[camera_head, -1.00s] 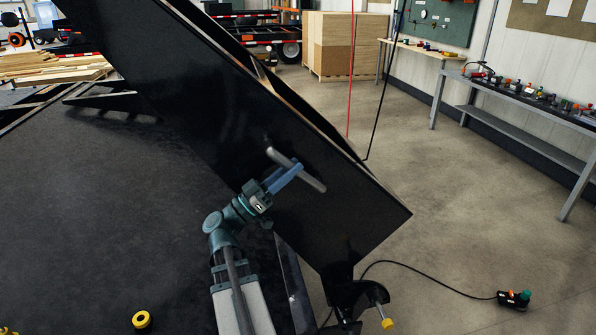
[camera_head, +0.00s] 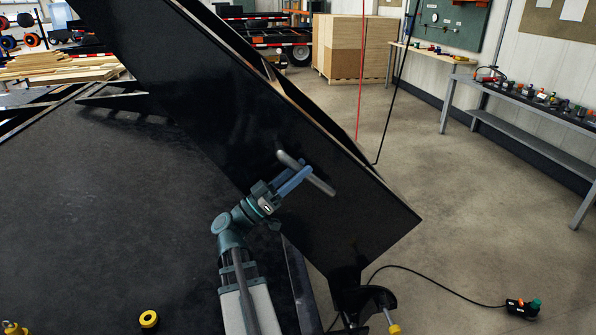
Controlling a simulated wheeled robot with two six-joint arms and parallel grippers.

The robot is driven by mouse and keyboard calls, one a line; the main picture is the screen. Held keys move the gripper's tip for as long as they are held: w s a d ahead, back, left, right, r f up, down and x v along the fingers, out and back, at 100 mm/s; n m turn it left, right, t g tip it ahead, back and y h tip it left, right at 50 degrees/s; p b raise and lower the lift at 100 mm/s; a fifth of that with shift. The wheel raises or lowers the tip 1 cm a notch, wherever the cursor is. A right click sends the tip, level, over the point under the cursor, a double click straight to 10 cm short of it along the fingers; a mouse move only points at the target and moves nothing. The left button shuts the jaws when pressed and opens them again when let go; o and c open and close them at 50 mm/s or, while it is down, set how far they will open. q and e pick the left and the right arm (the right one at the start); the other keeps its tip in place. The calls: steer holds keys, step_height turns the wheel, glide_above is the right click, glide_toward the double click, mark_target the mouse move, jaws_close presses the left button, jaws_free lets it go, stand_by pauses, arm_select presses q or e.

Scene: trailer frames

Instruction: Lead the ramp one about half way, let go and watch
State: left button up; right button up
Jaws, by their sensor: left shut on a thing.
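The ramp (camera_head: 225,95) is a large black panel. It stands tilted, running from the upper left down to a corner at the lower right. A grey bar handle (camera_head: 321,186) sticks out from its near face. My left gripper (camera_head: 300,173) has its blue fingers shut on this handle, around its middle. My left arm reaches up to it from the bottom of the view. My right gripper is not in view.
A dark deck (camera_head: 100,215) fills the left side. A yellow ring (camera_head: 149,319) lies on it. A control pendant (camera_head: 523,308) with a black cable lies on the floor at right. A red line and a black line hang behind the ramp. Open concrete floor (camera_head: 450,220) lies to the right.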

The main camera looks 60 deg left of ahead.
arm_select(q)
steer(key=shift+f, duration=0.1)
steer(key=shift+s+f, duration=0.2)
steer(key=b+v, duration=0.7)
steer(key=v, duration=0.6)
steer(key=shift+s, duration=0.1)
